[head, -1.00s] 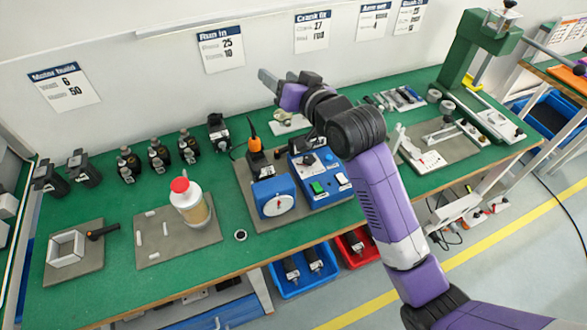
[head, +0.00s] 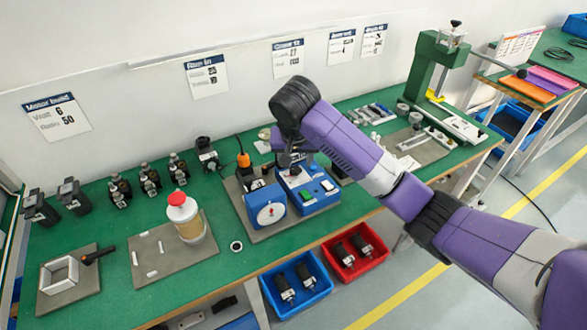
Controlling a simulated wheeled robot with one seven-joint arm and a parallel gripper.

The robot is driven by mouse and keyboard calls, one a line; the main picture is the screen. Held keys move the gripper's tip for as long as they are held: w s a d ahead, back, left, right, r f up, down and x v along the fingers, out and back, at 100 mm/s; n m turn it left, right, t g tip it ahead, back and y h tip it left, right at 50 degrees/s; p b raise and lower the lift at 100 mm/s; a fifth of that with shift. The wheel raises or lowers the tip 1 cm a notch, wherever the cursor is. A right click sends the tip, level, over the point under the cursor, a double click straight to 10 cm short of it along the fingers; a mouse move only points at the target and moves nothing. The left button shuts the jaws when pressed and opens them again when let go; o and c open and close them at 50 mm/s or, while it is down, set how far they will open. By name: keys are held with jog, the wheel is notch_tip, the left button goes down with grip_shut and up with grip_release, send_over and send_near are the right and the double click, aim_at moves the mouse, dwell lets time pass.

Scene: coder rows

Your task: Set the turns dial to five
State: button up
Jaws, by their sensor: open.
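A blue control box (head: 318,198) stands on a grey mat on the green bench, with a green button, a white switch and a dark knob (head: 294,171) at its back. A blue box with a round white dial face (head: 271,214) and a red mark stands left of it. I cannot read any label, so I cannot tell which of these is the turns dial. My gripper (head: 291,164) points down above the back of the control box, close to the knob. It is open; its fingertips are small and partly hidden, and contact cannot be told.
An orange-handled tool (head: 243,160) stands behind the dial box. A red-capped jar (head: 186,222) is to the left. Blue (head: 297,283) and red (head: 355,252) bins sit below the bench edge. A green press (head: 430,65) stands at the back right.

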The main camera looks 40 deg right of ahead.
aim_at(295, 169)
jog(key=x, duration=0.6)
jog(key=shift+w+d+f, duration=0.1)
jog(key=shift+w+f, duration=0.05)
jog(key=shift+f, duration=0.05)
grip_shut()
